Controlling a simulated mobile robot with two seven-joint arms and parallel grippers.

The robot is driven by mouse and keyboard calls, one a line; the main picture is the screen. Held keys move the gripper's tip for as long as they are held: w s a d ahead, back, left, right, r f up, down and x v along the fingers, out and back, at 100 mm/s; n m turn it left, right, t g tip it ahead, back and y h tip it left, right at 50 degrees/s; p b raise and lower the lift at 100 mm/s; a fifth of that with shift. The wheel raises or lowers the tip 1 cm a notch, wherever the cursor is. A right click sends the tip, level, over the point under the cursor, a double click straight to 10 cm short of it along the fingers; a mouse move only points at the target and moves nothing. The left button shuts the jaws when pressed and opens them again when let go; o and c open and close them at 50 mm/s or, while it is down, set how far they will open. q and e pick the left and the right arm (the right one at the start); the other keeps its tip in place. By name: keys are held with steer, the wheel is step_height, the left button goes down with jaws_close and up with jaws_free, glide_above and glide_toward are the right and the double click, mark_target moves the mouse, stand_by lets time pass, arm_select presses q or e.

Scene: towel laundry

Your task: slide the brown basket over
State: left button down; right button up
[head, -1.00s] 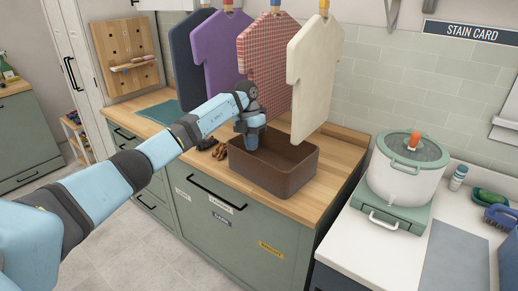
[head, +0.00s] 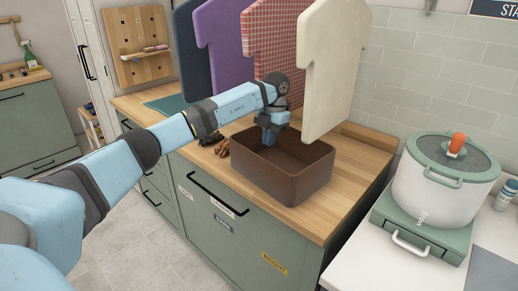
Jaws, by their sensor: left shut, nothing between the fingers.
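The brown basket (head: 283,174) is an open rectangular bin on the wooden counter, near its front edge. My left gripper (head: 269,143) points down at the basket's back left part, with its fingertips at or just inside the rim. It is shut with nothing held. I cannot tell whether the fingers touch the basket wall. The basket looks empty where I see into it. My right gripper is not in view.
Hanging shirts, navy, purple, red checked and cream (head: 334,65), hang above and behind the basket. Small brown items (head: 222,147) lie left of it. The wooden counter (head: 355,165) is clear to its right.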

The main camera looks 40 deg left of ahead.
mark_target(258, 156)
arm_select(q)
steer(key=s, duration=0.4)
steer(key=shift+s+a, duration=0.15)
steer(key=shift+s, duration=0.25)
steer(key=shift+s+f, duration=0.15)
steer(key=shift+f, duration=0.6)
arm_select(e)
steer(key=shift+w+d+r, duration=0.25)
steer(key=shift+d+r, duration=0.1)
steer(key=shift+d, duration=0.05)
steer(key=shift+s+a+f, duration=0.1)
